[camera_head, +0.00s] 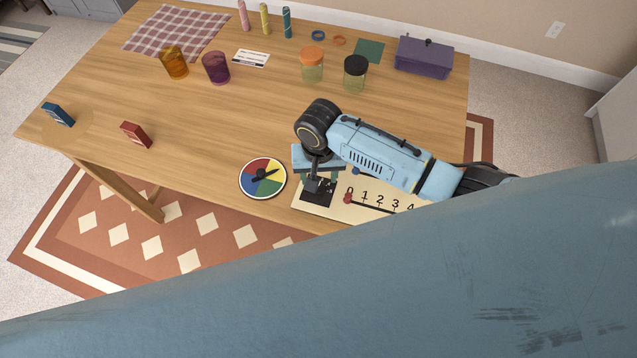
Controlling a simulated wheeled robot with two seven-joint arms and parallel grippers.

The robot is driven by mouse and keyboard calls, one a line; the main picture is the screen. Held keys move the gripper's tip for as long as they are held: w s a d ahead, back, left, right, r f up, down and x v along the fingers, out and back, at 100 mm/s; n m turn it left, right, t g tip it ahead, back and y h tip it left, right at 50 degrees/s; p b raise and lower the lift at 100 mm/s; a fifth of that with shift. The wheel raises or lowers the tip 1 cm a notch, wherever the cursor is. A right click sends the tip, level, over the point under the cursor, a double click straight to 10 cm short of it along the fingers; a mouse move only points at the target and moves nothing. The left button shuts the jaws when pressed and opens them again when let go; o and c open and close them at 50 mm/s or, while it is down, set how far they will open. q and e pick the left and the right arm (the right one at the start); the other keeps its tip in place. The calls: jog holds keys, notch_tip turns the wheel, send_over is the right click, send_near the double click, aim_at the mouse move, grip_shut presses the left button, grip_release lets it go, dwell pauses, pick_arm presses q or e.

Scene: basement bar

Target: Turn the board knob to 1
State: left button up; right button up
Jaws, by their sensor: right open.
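The cream board (372,207) lies at the table's front edge, with numbers 0 to 4 in view along a dark line. A red knob (347,198) sits by the 0. A small blue part (355,171) shows higher on the board, partly under my arm. My right gripper (318,195) is open over the board's left part, just left of the red knob, and appears apart from it. My right arm and a large blue part of my body hide the rest of the board. My left gripper is not in view.
A colored spinner disc (250,180) with a black pointer lies left of the board. A jar with a black lid (355,74), an orange-lidded jar (312,66) and a purple box (424,58) stand behind. The table's middle left is mostly clear.

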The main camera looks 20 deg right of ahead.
jog(key=shift+f+b, duration=0.4)
jog(key=shift+f, duration=1.9)
jog(key=c, duration=1)
